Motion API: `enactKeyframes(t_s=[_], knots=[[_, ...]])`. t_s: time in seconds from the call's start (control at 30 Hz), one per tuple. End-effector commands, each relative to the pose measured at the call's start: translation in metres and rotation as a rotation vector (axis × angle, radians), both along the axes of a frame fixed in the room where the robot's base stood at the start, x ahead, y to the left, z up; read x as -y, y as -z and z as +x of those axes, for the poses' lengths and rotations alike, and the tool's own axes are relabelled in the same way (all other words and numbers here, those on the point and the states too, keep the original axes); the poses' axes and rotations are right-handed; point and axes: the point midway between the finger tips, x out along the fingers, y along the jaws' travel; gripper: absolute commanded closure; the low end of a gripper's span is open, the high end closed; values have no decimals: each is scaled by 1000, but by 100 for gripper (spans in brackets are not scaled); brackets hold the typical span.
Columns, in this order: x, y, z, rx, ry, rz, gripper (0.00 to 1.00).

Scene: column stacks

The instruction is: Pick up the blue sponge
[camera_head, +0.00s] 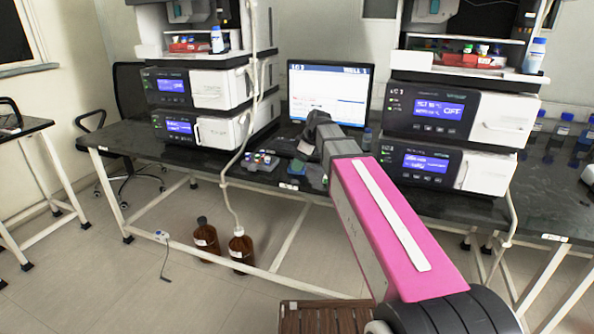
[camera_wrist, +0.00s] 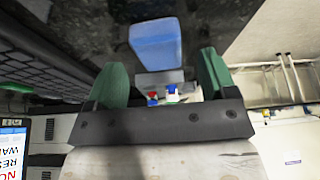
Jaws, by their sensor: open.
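The blue sponge (camera_wrist: 155,44) shows in the wrist view as a blue block on the dark speckled bench top. It lies ahead of my gripper (camera_wrist: 163,60), between the lines of its two green fingers. The fingers are apart with nothing held between them. The sponge looks a little beyond the fingertips; the exact gap is hard to judge. In the head view a small blue-green patch on the bench, left of my arm, may be the sponge. My fingers are not clearly visible in that view.
A small rack of capped vials (camera_head: 262,159) stands on the bench, left of my arm. A monitor (camera_head: 327,93) stands behind, between two stacks of instruments (camera_head: 205,88) (camera_head: 432,110). A black keyboard (camera_wrist: 45,50) lies close at the left in the wrist view. Brown bottles (camera_head: 206,236) stand on the floor.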

Motion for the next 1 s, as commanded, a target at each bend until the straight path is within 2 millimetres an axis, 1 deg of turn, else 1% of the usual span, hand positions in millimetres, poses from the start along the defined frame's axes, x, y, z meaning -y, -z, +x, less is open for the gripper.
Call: enactKeyframes(t_s=[0.03,0.1,0.17,0.4,0.47,0.5,0.57,0.87,1.0], knots=[[-3,7,1,-2,-1,-1,22],[-6,14,1,-1,0,0,22],[-7,18,2,-1,0,0,22],[-8,20,2,0,0,0,22],[-8,19,2,0,0,0,42],[-8,19,2,0,0,0,55],[-8,19,2,0,0,0,74],[-8,19,2,1,0,0,75],[-8,16,2,1,0,0,75]])
